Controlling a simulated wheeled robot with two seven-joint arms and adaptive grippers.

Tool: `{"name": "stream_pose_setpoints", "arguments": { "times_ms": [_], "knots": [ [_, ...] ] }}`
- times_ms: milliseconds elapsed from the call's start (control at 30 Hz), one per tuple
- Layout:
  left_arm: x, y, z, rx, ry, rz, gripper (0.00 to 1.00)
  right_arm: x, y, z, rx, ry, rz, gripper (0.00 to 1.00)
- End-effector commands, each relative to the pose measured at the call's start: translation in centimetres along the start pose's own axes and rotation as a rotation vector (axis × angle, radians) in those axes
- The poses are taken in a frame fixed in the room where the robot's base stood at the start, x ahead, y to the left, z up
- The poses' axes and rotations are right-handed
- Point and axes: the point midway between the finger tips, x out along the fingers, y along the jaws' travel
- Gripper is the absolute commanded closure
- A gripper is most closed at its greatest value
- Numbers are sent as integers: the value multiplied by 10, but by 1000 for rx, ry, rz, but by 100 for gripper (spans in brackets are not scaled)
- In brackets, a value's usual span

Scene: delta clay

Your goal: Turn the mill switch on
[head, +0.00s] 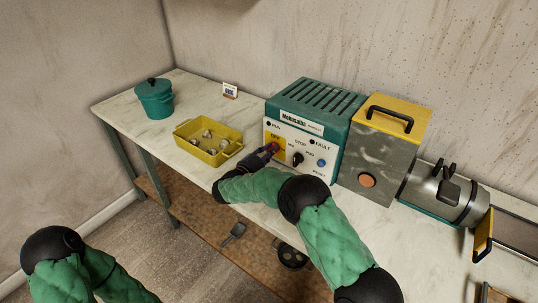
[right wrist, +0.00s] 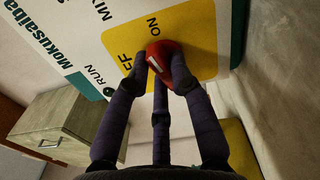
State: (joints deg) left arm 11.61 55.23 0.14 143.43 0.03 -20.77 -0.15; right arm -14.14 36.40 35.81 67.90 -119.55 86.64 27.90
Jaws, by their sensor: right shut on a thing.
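The mill is a teal machine (head: 312,97) with a white front panel, standing on the bench against the wall. Its switch is a red knob (right wrist: 172,64) with a white mark, on a yellow plate (right wrist: 196,32) lettered ON and partly hidden OFF. In the head view the red knob (head: 274,147) shows at the panel's left. My right gripper (right wrist: 165,75) has its dark fingers closed around the knob. I cannot tell for certain which label the white mark points to. My left arm shows at the lower left, but its gripper is out of view.
Left of the mill are a yellow tray (head: 209,159) with small lumps and a teal lidded pot (head: 155,98). A grey box with a yellow top (head: 393,120) stands close on the right, then a metal cylinder (head: 442,195). The bench's left front is bare.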

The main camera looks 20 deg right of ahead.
Motion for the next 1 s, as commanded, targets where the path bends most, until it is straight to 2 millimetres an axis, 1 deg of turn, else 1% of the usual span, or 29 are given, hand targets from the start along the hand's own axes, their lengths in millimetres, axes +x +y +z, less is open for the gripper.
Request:
{"name": "stream_pose_setpoints", "arguments": {
  "times_ms": [200, 400, 600, 1000],
  "knots": [
    [1, 0, 0, 0, 0, 0, 60, 0, -2, 1, 138, 0, -3, 100],
    [1, 0, 0, 0, 0, 0, 60, 0, -2, 1, 218, 0, -3, 100],
    [1, 0, 0, 0, 0, 0, 60, 0, -2, 1, 254, 0, -3, 100],
    [1, 0, 0, 0, 0, 0, 60, 0, -2, 1, 260, 0, -3, 100]
  ]
}}
